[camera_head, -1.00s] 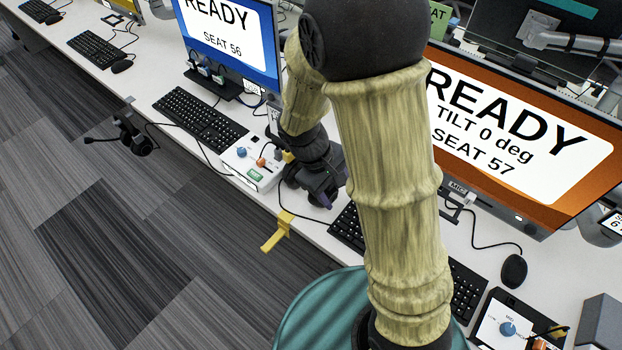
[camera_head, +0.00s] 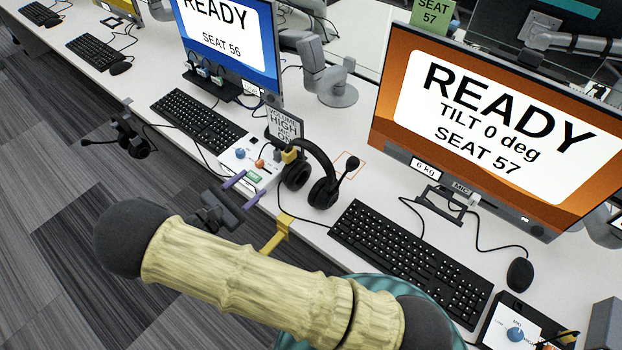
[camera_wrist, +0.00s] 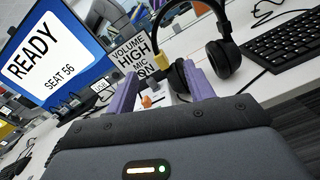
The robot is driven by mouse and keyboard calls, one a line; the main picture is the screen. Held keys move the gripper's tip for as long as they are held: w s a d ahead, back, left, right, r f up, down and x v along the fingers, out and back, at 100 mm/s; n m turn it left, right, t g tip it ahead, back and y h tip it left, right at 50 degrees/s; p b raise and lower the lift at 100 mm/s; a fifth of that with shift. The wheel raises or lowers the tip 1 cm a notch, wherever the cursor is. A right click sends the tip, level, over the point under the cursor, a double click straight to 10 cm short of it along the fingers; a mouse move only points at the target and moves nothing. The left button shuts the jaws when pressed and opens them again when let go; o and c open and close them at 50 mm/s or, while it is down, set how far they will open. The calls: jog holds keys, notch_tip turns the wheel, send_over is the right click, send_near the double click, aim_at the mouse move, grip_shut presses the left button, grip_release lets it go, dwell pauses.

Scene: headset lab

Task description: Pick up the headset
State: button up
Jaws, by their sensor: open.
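A black headset (camera_head: 323,193) with a boom microphone rests on the desk between the small white control box and the keyboard of seat 57. Its headband arches up, and both ear cups show in the head view. My gripper (camera_head: 244,189) is open and empty, with its purple fingers at the desk's front edge, left of the headset and apart from it. In the wrist view the headset (camera_wrist: 222,58) is at the upper right, beyond my gripper (camera_wrist: 160,88). One ear cup there is partly hidden behind the right finger.
The control box (camera_head: 250,165) with a "VOLUME HIGH" sign (camera_head: 284,125) stands just beyond my fingers. A yellow bracket (camera_head: 278,232) juts from the desk edge. Another headset (camera_head: 135,142) hangs at the left. Keyboard (camera_head: 410,262) and monitor (camera_head: 490,130) flank the right. Floor in front is clear.

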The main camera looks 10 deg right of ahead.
aim_at(288, 151)
jog(key=p+x, duration=0.2)
jog(key=x, duration=0.9)
jog(key=shift+w+d+p, duration=0.25)
jog(key=shift+w+p, duration=0.05)
jog(key=shift+p, duration=0.1)
jog(key=shift+w+d, duration=0.15)
jog(key=shift+d, duration=0.05)
jog(key=shift+w, duration=0.1)
jog(key=p+x, duration=0.1)
jog(key=x, duration=0.1)
jog(key=p+x, duration=0.1)
jog(key=x, duration=0.2)
jog(key=shift+w+a+f, duration=0.1)
jog(key=shift+w+a, duration=0.05)
jog(key=shift+w, duration=0.1)
jog(key=shift+c, duration=0.4)
grip_shut()
